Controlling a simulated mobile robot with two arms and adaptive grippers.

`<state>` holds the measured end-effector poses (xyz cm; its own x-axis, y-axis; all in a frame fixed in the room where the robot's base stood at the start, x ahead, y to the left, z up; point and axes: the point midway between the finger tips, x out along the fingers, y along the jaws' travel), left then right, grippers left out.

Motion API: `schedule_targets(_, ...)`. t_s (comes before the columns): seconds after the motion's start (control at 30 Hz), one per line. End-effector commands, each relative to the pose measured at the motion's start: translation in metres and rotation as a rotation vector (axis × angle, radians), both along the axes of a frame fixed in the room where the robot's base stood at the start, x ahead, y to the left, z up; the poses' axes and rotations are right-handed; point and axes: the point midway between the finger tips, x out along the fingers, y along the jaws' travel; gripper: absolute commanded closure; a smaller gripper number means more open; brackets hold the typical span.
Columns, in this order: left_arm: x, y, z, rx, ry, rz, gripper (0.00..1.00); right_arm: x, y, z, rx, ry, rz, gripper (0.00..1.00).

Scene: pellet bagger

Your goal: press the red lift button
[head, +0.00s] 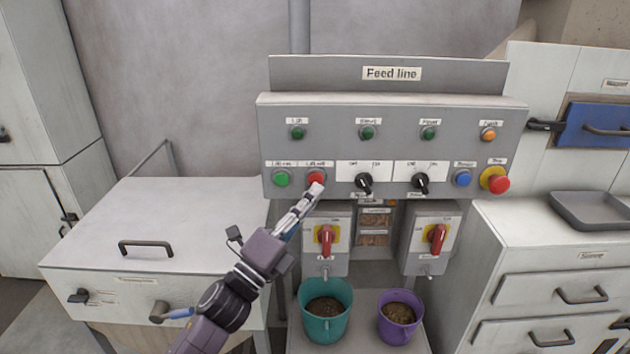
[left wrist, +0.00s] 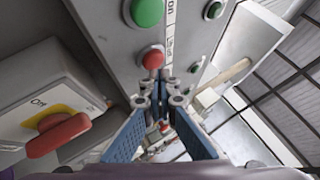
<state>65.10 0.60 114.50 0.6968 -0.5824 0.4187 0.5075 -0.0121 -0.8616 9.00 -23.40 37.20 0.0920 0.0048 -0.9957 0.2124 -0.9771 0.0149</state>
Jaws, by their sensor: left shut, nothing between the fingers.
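The red lift button (head: 316,179) sits on the lower row of the grey Feed line panel (head: 390,118), just right of a green button (head: 282,179). My left gripper (head: 317,188) is shut and empty, with its tips right at the lower edge of the red button in the head view. In the left wrist view the red button (left wrist: 153,59) shows just beyond the closed fingertips (left wrist: 160,84), below the green button (left wrist: 147,12). I cannot tell whether the tips touch the button. My right gripper is not in view.
Two black selector knobs, a blue button (head: 462,178) and a red stop button (head: 498,184) share the row. Below hang two red rotary switches (head: 326,236) (head: 437,237). A teal bucket (head: 326,325) and a purple bucket (head: 399,332) stand under them.

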Motion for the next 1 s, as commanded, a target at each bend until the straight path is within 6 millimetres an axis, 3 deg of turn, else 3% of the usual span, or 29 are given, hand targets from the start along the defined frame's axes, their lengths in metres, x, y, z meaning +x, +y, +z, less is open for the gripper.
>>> schedule_targets(0.23,-0.006,0.0,0.0,0.0,0.001,0.0,1.0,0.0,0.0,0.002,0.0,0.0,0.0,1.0)
schedule_targets(0.7,-0.052,0.0,0.0,0.001,0.001,0.0,1.0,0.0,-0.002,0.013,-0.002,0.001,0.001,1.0)
schedule_targets(1.0,-0.06,0.0,0.0,0.001,-0.001,0.0,1.0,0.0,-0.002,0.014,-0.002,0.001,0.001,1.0)
